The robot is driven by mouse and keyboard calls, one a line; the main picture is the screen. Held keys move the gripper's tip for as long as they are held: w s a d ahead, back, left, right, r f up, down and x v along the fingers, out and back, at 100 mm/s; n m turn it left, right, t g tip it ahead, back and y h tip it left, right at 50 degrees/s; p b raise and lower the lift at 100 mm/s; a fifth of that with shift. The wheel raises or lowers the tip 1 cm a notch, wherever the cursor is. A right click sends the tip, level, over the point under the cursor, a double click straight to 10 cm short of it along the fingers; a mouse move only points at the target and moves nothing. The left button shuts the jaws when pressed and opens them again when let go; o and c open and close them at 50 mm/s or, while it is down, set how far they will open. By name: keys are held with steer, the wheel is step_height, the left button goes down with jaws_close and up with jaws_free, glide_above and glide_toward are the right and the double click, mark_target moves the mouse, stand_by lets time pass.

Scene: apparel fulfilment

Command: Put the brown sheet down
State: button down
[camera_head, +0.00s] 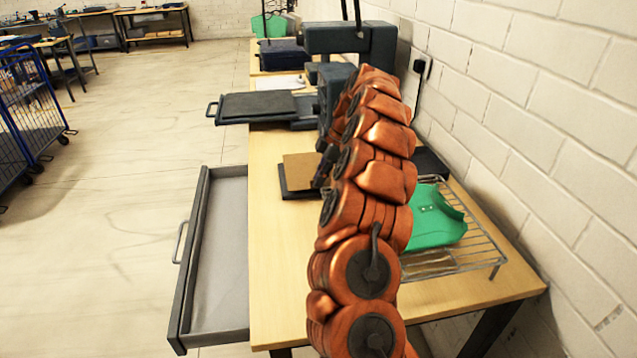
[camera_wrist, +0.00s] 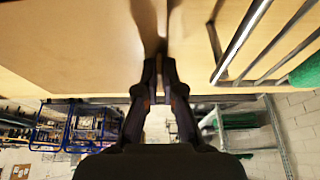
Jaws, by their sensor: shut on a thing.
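The brown sheet (camera_head: 303,166) is a flat tan square in the head view, over the table's left half, left of my arm. It lies above a dark flat pad (camera_head: 284,188) on the wooden table (camera_head: 275,255); I cannot tell whether the two touch. My gripper (camera_wrist: 160,62) is shut on the sheet, its two dark fingertips close together in the wrist view. In that view a broad tan surface, seemingly the sheet (camera_wrist: 60,35), fills the upper left. In the head view my arm hides most of the gripper and the sheet's right edge.
A wire rack (camera_head: 465,260) with a green item (camera_head: 435,218) stands on the right, by the white brick wall. An open grey drawer (camera_head: 222,270) juts out left. A dark press (camera_head: 350,40) with an extended platen (camera_head: 255,106) stands behind. The front left tabletop is clear.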

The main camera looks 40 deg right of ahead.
steer(key=shift+f, duration=0.85)
steer(key=shift+f, duration=0.2)
steer(key=c, duration=1.3)
jaws_free()
steer(key=shift+r, duration=0.1)
steer(key=v, duration=0.9)
steer(key=shift+r+b, duration=0.1)
steer(key=shift+b, duration=0.2)
steer(key=shift+p+v, duration=0.75)
steer(key=shift+v, duration=0.75)
